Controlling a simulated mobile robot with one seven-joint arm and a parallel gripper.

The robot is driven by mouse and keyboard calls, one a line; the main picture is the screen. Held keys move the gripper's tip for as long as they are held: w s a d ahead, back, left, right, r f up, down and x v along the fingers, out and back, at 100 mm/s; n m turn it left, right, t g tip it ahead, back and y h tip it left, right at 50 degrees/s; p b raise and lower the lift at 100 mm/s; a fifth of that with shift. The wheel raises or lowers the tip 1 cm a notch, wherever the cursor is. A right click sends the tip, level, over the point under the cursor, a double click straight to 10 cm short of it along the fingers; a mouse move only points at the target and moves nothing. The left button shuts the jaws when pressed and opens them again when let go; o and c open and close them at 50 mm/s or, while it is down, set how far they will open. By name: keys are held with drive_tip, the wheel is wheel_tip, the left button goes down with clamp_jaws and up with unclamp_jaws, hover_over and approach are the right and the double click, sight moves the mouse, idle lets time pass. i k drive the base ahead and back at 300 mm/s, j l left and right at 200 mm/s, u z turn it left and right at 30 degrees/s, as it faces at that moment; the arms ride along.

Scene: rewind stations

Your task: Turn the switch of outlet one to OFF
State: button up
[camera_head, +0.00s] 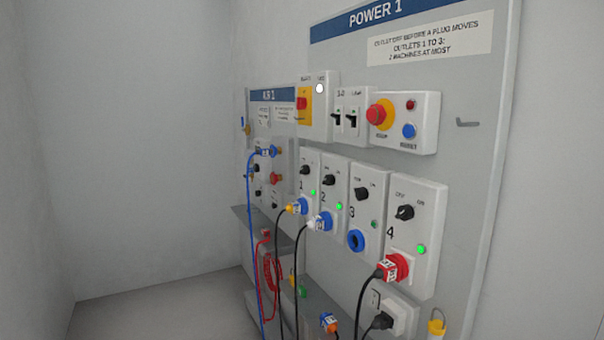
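Outlet one (310,163) is the leftmost of the numbered white boxes on the POWER 1 panel. Its switch (303,170) is a small black knob near the top of the box; the knob is too small to tell which way it points. A green light (313,192) on the box is lit. A plug with a yellow and blue body (297,206) sits in its socket, with a black cable hanging down. My gripper is not in view.
Outlet two (338,170), outlet three (372,182) and outlet four (430,203) stand to the right. Outlet three's blue socket (355,240) is empty. Above are breakers (351,121) and a red stop button (377,112). Cables hang below. The floor (160,312) at left is clear.

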sight(305, 169)
drive_tip(key=i+j, duration=0.35)
drive_tip(key=i+j+z, duration=0.1)
drive_tip(key=i+j, duration=0.2)
drive_tip(key=j, duration=0.15)
drive_tip(key=i+j, duration=0.35)
drive_tip(key=i+j+z, duration=0.1)
drive_tip(key=i+j, duration=0.2)
drive_tip(key=j, duration=0.2)
drive_tip(key=i+j, duration=0.3)
drive_tip(key=j, duration=0.15)
drive_tip(key=z, duration=0.05)
